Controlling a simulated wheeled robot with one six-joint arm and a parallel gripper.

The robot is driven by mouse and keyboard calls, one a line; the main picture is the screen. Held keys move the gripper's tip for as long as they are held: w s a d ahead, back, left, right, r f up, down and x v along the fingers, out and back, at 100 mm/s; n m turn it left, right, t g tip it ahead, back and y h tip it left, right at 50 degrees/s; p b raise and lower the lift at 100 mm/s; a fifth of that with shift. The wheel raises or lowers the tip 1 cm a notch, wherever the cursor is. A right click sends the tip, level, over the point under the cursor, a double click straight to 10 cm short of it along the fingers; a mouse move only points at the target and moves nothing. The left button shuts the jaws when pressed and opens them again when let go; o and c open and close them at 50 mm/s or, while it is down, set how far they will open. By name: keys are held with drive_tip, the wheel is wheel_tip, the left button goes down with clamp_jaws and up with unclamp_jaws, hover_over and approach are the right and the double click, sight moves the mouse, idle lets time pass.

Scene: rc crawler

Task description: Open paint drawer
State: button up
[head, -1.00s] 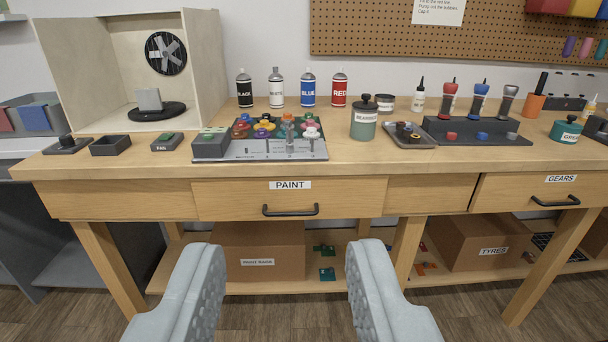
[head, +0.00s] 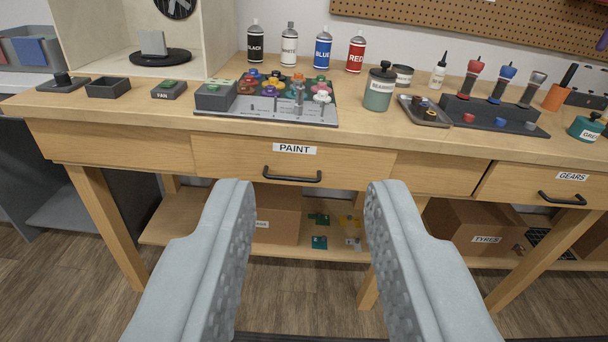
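The paint drawer (head: 225,158) is a wooden front in the workbench, with a white "PAINT" label (head: 294,149). It is shut, flush with the bench front. Its black bar handle (head: 292,176) runs across the lower part of the front. My gripper (head: 305,190) is open and empty, its two grey padded fingers wide apart. The fingers are in front of and below the handle in the picture, apart from it. The handle shows above the gap between the fingertips, unobstructed.
The bench top (head: 150,115) carries several spray cans, a control panel (head: 265,108) and a green jar (head: 380,88). A "GEARS" drawer (head: 530,187) is at the right. Cardboard boxes sit on the lower shelf (head: 190,232). Open floor lies in front.

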drive_tip(key=w+f+n, duration=0.4)
drive_tip(key=w+f, duration=0.2)
drive_tip(key=w, duration=0.3)
drive_tip(key=n+g, duration=0.2)
drive_tip(key=n, duration=1.1)
approach(291, 180)
drive_tip(key=x, duration=0.9)
drive_tip(key=shift+c, duration=0.3)
clamp_jaws()
